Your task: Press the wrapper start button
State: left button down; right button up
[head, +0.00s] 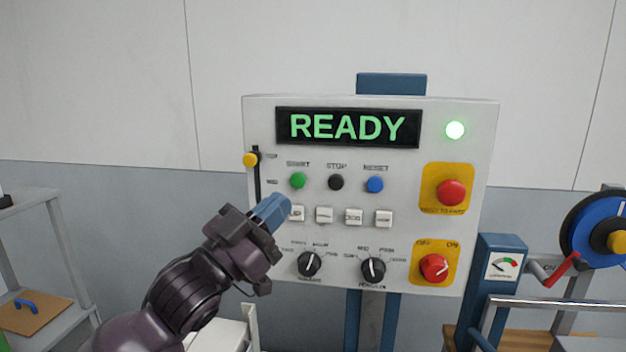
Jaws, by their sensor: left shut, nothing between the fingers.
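The green start button (298,180) is at the upper left of the grey control panel (400,300), under the word START. The black stop button (336,182) and blue reset button (375,184) sit to its right. The display (348,127) reads READY in green. My left gripper (283,204) is shut and empty. Its blue fingertips are below and a little left of the start button in the picture, beside the leftmost white key (297,213). I cannot tell whether they touch the panel. The start button is fully visible. My right gripper is not in view.
A yellow-knobbed slider (251,160) is at the panel's left edge. Red emergency button (451,192) and red rotary switch (434,267) are at right. Black knobs (310,263) sit below the white keys. A blue reel (600,232) stands far right, a shelf (40,200) at left.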

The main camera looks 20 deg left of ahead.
aim_at(298, 180)
pick_arm(q)
jog(key=shift+n, duration=0.3)
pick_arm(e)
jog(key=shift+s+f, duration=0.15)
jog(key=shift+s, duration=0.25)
pick_arm(q)
jog(key=shift+w+a+b, duration=0.35)
jog(key=shift+w+a, duration=0.05)
jog(key=shift+w, duration=1)
jog(key=shift+w+a+b, duration=0.35)
jog(key=shift+w+a, duration=0.05)
jog(key=shift+w, duration=0.95)
jog(key=shift+w+a+b, duration=0.35)
jog(key=shift+w+a, duration=0.05)
jog(key=shift+w, duration=1)
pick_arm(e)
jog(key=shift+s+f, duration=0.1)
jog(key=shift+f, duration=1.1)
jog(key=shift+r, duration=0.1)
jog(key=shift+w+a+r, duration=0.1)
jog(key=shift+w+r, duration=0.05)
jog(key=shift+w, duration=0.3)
